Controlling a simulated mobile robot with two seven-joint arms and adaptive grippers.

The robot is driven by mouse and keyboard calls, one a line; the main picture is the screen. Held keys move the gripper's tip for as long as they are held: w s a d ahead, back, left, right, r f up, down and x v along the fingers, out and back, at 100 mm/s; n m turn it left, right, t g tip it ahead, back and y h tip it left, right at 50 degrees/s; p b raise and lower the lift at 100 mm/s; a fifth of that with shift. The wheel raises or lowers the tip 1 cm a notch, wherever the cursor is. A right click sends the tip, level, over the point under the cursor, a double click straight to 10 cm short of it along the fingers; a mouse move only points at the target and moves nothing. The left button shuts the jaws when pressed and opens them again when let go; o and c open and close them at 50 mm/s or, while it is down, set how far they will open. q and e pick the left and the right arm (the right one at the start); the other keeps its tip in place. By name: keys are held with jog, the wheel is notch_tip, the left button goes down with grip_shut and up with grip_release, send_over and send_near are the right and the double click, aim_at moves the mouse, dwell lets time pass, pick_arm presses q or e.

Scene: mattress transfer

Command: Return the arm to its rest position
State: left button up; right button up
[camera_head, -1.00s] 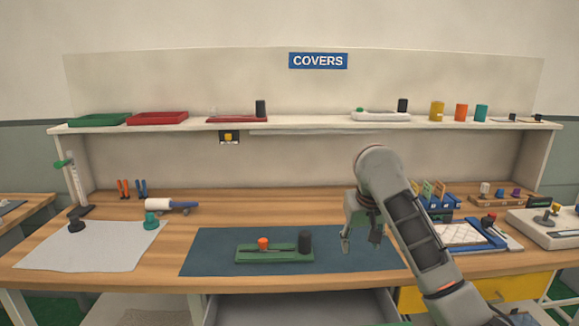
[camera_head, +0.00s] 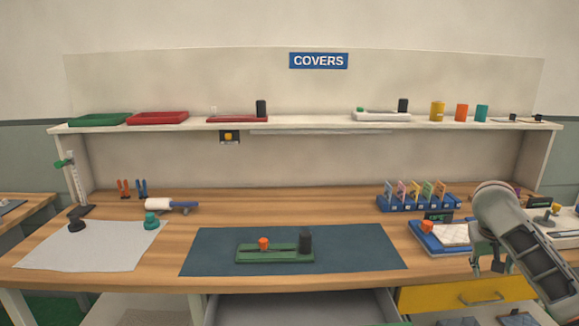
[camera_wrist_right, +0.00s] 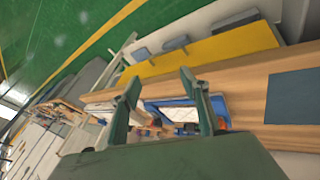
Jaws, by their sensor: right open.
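My right gripper (camera_head: 487,264) is at the right in the head view, in front of the bench's right part. Its two fingers (camera_wrist_right: 160,100) stand apart and hold nothing in the right wrist view. The right arm covers part of the bench's right end. On the dark blue mat (camera_head: 210,250) lies a green tray (camera_head: 275,256) with an orange piece (camera_head: 263,243) and a black cylinder (camera_head: 305,241). The gripper is well to the right of them. My left gripper is not in view.
A blue tray with a white pad (camera_head: 440,237) lies beside the gripper, and a blue rack (camera_head: 418,203) stands behind it. A yellow drawer (camera_head: 440,295) is below the bench edge. The shelf (camera_head: 310,123) holds trays and cylinders. The mat's right part is clear.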

jog(key=s+a+f+n+t+y, duration=0.1)
jog(key=s+a+f+n, duration=0.3)
jog(key=f, duration=0.6)
jog(key=s+a+f+t+y, duration=0.1)
jog(key=s+a+f+t, duration=0.3)
jog(key=f, duration=0.6)
jog(key=s+a+f+n+g+y, duration=0.1)
jog(key=s+a+f+n+y, duration=0.1)
jog(key=s+f, duration=0.6)
jog(key=s+a+f+n+t+y, duration=0.35)
jog(key=s+a+n, duration=0.45)
jog(key=s, duration=0.7)
jog(key=w+a+m, duration=0.1)
jog(key=a+m, duration=0.5)
jog(key=a, duration=0.7)
jog(key=shift+w+a+r+m, duration=0.3)
jog(key=shift+a+r, duration=0.1)
jog(key=shift+y, duration=0.25)
